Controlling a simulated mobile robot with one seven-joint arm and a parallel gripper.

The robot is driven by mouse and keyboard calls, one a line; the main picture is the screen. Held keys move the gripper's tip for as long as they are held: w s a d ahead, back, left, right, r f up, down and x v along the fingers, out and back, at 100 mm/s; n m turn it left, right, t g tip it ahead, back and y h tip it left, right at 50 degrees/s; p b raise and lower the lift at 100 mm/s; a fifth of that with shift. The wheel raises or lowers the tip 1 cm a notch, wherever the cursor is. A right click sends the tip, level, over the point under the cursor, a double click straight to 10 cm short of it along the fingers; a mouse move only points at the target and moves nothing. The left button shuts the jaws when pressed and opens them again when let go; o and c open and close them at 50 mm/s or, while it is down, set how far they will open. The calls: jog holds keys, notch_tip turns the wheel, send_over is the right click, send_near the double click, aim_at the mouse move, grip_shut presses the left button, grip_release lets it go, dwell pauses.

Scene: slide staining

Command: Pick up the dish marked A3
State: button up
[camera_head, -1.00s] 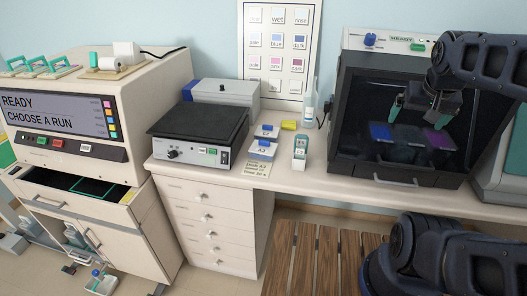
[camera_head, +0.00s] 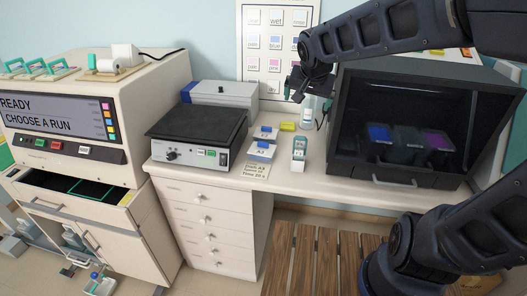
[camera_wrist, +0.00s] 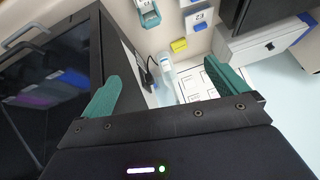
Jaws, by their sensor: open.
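The dish marked A3 (camera_head: 261,152) is a small white dish with a blue label, on the counter behind a paper note. A similar dish (camera_head: 266,132) lies just behind it. In the wrist view that second dish (camera_wrist: 200,19) shows near the top edge, and a bit of another dish beyond it is cut off. My gripper (camera_head: 294,96) is up in front of the wall chart, above and right of the dishes, apart from them. In the wrist view its green fingers (camera_wrist: 160,75) are spread with nothing held between them.
A yellow block (camera_head: 288,126), a bottle (camera_head: 307,112) and a small white-green device (camera_head: 299,154) stand close right of the dishes. A dark-fronted cabinet (camera_head: 345,125) is further right. A black-topped instrument (camera_head: 197,130) is left. The paper note (camera_head: 255,170) lies at the counter's front.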

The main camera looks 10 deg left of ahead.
jog(key=a+f+n+g+y, duration=0.1)
jog(key=a+n+g+y, duration=0.3)
jog(key=a, duration=1)
jog(key=w+a+f+n+h, duration=0.1)
jog(key=w+f+n, duration=0.2)
jog(key=f, duration=0.3)
jog(key=w+a+f+n+g+h, duration=0.1)
jog(key=w+f+n+h, duration=0.1)
jog(key=w+f+n, duration=0.2)
jog(key=w+a+f+n+g+h, duration=0.1)
jog(key=w+f+n+h, duration=0.1)
jog(key=w+f+n, duration=0.2)
notch_tip(320, 180, down, 4)
jog(key=shift+f+n, duration=0.15)
jog(key=shift+n, duration=1.45)
send_over(262, 149)
jog(key=a, duration=0.1)
notch_tip(262, 149, down, 5)
jog(key=shift+r, duration=0.2)
jog(key=shift+w+d+f, duration=0.1)
jog(key=shift+d+f, duration=0.1)
jog(key=shift+f, duration=0.65)
jog(key=shift+s+d+f, duration=0.1)
jog(key=shift+d+f, duration=0.05)
jog(key=shift+f, duration=0.75)
jog(key=shift+w+d+f, duration=0.1)
jog(key=shift+d+f, duration=0.1)
jog(key=shift+f, duration=0.65)
jog(key=c, duration=1.1)
